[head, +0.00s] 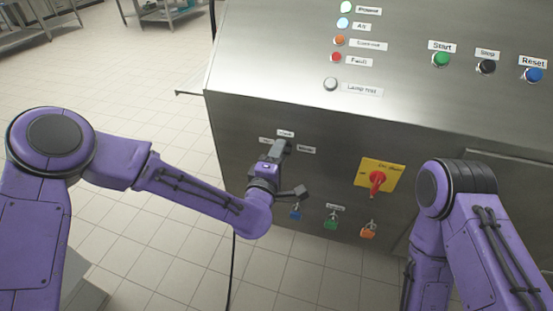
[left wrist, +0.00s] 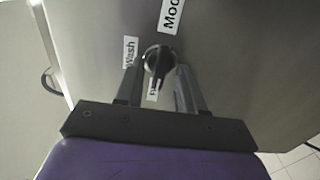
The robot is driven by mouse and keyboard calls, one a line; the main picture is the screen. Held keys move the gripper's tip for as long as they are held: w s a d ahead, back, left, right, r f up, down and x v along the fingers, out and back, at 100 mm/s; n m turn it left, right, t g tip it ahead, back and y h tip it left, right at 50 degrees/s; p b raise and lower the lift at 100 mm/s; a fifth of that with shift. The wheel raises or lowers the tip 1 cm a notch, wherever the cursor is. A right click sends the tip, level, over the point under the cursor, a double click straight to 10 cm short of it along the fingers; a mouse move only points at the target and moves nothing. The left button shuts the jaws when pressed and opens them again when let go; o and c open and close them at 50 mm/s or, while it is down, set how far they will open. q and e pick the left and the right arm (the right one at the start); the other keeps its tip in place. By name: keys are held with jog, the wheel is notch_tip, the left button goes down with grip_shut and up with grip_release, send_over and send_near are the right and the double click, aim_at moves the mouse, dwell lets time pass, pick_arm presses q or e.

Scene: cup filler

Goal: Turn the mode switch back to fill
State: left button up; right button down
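The mode switch is a round black knob (left wrist: 158,62) on the steel panel, seen in the left wrist view. Its grip bar runs towards the bottom of that view, beside a partly hidden label (left wrist: 152,91). The "Wash" label (left wrist: 130,52) is to its left and the "Mode" label (left wrist: 171,15) above. My left gripper (left wrist: 159,68) is open, one finger on each side of the knob, with small gaps showing. In the head view my left gripper (head: 281,148) is at the panel front and hides the knob. My right gripper is out of view.
A yellow plate with a red rotary switch (head: 377,182) is right of my left gripper. Blue, green and orange padlocks (head: 331,224) hang below. Start, Stop and Reset buttons (head: 441,59) and a lamp column sit on the sloped top. Tiled floor lies to the left.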

pick_arm(q)
jog(key=b+v, duration=0.2)
jog(key=v, duration=0.8)
jog(key=shift+s, duration=0.15)
jog(key=s+a+f+m+g+y, duration=0.1)
jog(key=s+a+f+m+g, duration=0.15)
jog(key=f, duration=0.45)
jog(key=s+a+f+m+g+y, duration=0.1)
jog(key=s+a+f+m+g, duration=0.15)
jog(key=f, duration=0.45)
jog(key=s+a+f+m+g+y, duration=0.1)
jog(key=s+a+f+g, duration=0.1)
jog(key=a+f, duration=0.3)
jog(key=s+a+f+m+g+y, duration=0.1)
jog(key=s+a+f+g+y, duration=0.1)
jog(key=s+a+f, duration=0.5)
jog(key=s+a+f+m+g+y, duration=0.1)
jog(key=s+a+f+g+y, duration=0.2)
jog(key=s+a, duration=0.6)
notch_tip(320, 180, down, 4)
jog(key=s+g, duration=0.2)
jog(key=s, duration=0.1)
jog(key=shift+r, duration=0.1)
